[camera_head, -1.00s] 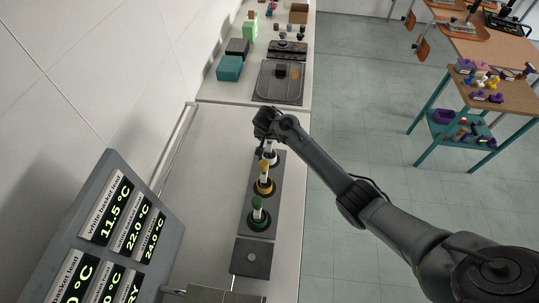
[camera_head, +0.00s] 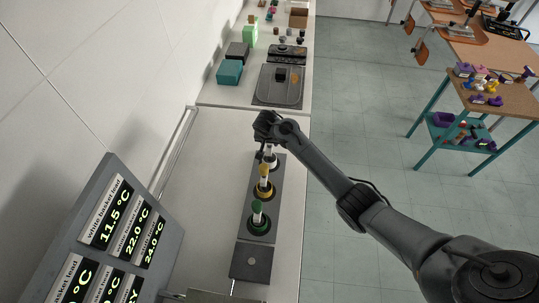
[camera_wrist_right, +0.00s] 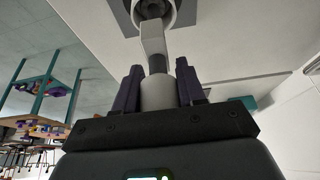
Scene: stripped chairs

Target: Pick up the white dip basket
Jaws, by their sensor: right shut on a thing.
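The white dip basket (camera_head: 271,161) stands at the far end of a dark rack (camera_head: 249,220), partly hidden by my right gripper in the head view. My right gripper (camera_head: 264,152) is over it, and its two dark fingers (camera_wrist_right: 160,88) are shut on the white basket's pale handle (camera_wrist_right: 157,93) in the right wrist view. The basket's round end shows at the rack beyond the handle; I cannot tell whether it is clear of its slot. My left gripper is not in view.
A yellow-topped basket (camera_head: 264,187) and a green-topped basket (camera_head: 258,218) stand close by in the same rack. A display panel (camera_head: 110,240) stands at left. A lidded dark unit (camera_head: 279,86) sits farther along the counter.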

